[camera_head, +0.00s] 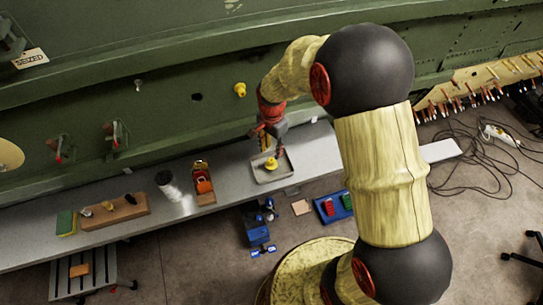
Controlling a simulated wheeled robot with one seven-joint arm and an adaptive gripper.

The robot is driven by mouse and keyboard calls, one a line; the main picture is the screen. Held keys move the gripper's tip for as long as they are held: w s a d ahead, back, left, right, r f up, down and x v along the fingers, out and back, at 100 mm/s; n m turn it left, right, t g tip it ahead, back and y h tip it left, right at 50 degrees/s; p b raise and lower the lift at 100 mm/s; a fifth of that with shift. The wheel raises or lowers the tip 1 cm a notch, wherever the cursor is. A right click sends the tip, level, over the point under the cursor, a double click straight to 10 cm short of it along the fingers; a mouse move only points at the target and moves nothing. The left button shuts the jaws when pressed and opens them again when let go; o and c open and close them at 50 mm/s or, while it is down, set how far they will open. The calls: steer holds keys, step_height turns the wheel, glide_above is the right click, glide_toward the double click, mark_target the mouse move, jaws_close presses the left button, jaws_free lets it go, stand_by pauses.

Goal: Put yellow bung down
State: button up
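A yellow bung (271,163) shows at the shallow grey tray (260,179) on the long bench. My gripper (270,148) points down right above the tray, with its lower end close to this bung. The fingers are small and partly hidden, so I cannot tell whether they touch the bung or whether it rests on the tray floor. Another yellow bung (240,90) sits on the green fuselage skin, up and left of my gripper.
The bench (228,169) also bears an orange item on a wooden base (204,184), a pale cylinder (168,184), a wooden block with small parts (115,211) and a green-yellow pad (67,222). The green fuselage (160,120) rises behind. Cables (465,150) lie on the floor at right.

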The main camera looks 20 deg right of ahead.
step_height(320, 180, up, 4)
step_height(320, 180, up, 16)
steer(key=n+t, duration=0.3)
steer(key=n, duration=0.2)
glide_above(272, 161)
steer(key=s, duration=0.7)
steer(key=s+r+n+t, duration=0.1)
steer(key=s+r+n, duration=0.2)
steer(key=s, duration=0.4)
steer(key=s+r+n+t, duration=0.1)
steer(key=s+r+n, duration=0.3)
steer(key=s, duration=0.4)
steer(key=shift+r+t, duration=0.3)
steer(key=shift+r, duration=0.25)
steer(key=shift+w, duration=0.1)
step_height(272, 161, down, 15)
steer(key=b, duration=1.4)
steer(key=shift+b, duration=0.4)
